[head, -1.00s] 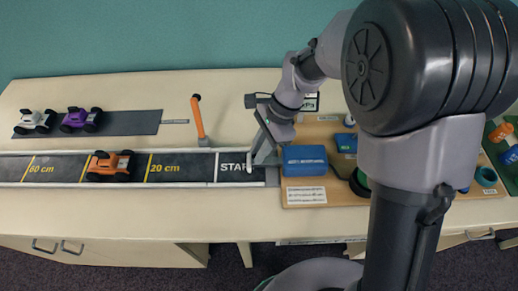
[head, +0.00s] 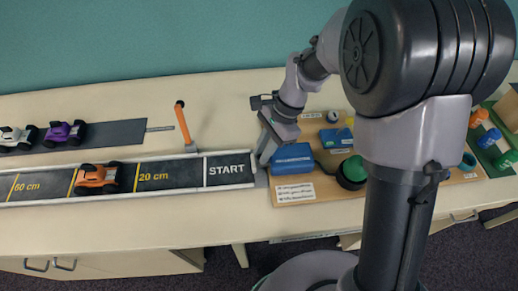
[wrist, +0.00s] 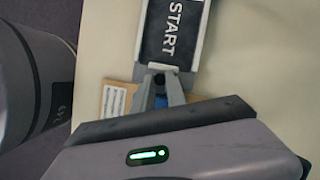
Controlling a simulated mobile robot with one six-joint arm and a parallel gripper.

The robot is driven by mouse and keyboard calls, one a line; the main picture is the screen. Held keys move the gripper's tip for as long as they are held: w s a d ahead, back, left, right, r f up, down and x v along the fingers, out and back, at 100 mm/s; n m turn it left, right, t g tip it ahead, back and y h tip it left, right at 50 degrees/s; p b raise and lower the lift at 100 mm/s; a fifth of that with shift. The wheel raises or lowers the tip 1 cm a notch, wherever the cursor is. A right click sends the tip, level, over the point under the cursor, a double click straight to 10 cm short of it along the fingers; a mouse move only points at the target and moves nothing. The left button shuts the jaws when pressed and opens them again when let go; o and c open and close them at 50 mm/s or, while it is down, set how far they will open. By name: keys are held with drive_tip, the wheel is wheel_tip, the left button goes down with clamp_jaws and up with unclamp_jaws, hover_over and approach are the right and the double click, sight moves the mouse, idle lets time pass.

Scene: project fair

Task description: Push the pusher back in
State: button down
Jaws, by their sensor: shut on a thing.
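A blue launcher box (head: 292,157) sits on a wooden board just right of the START end of the dark track (head: 185,175). My gripper (head: 262,160) is low between the track end and the box, close to the box's left side. In the wrist view my gripper (wrist: 159,80) has its grey fingers drawn together at the track end, shut on a small dark part that appears to be the pusher. The fingers hide most of it. A bit of the blue box (wrist: 160,103) shows between the fingers.
An orange toy car (head: 97,177) stands on the track left of the 20 cm line. A green button (head: 352,171) is right of the box. White and purple cars (head: 64,133) stand at back left.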

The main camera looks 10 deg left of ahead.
drive_tip(key=c, duration=1.3)
unclamp_jaws()
drive_tip(key=shift+d, duration=0.2)
drive_tip(key=shift+c, duration=0.2)
drive_tip(key=p+v, duration=0.7)
drive_tip(key=v, duration=1)
drive_tip(key=shift+r, duration=0.25)
drive_tip(key=s+d+r+n+t+b, duration=0.1)
drive_tip(key=s+d+n+t, duration=0.1)
drive_tip(key=s, duration=0.4)
drive_tip(key=s+d+r+n+t+h+b, duration=0.1)
drive_tip(key=s+d+r+n+t+b, duration=0.1)
drive_tip(key=s, duration=0.4)
drive_tip(key=s+d+r+n+t+b, duration=0.1)
drive_tip(key=s+d+n+t+b, duration=0.1)
drive_tip(key=s+d+t, duration=0.2)
drive_tip(key=shift+s+d+r+t+h, duration=0.2)
drive_tip(key=shift+s+d+t+h, duration=0.15)
drive_tip(key=shift+s, duration=0.8)
